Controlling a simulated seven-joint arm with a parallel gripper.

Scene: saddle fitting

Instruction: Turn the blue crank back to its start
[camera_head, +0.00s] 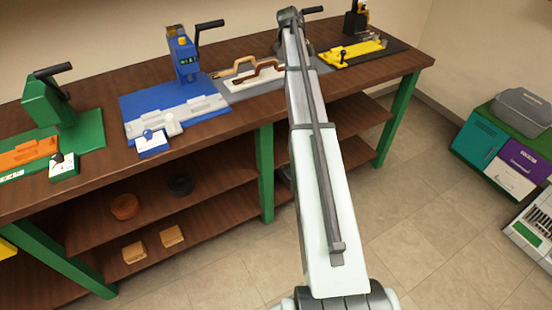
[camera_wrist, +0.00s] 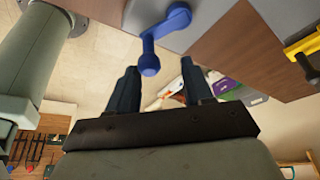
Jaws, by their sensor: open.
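The blue crank (camera_wrist: 163,28) shows at the top of the wrist view. It has a round hub at upper right, a short arm and a rounded knob at its lower left end. It sits against a grey surface. My gripper (camera_wrist: 159,66) is open, with two dark fingers apart. The crank's knob appears between the fingertips, nearer the left one; I cannot tell whether it touches. In the head view my arm stretches over the bench's middle station, and the blue crank and my fingers are not visible there.
The brown bench (camera_head: 100,95) carries a green station (camera_head: 48,100), a blue station (camera_head: 183,55) and a yellow fixture (camera_head: 350,52). Brown-handled parts (camera_head: 258,72) lie on a grey mat beside my arm. Coloured boxes (camera_head: 480,140) stand at right. The floor between is clear.

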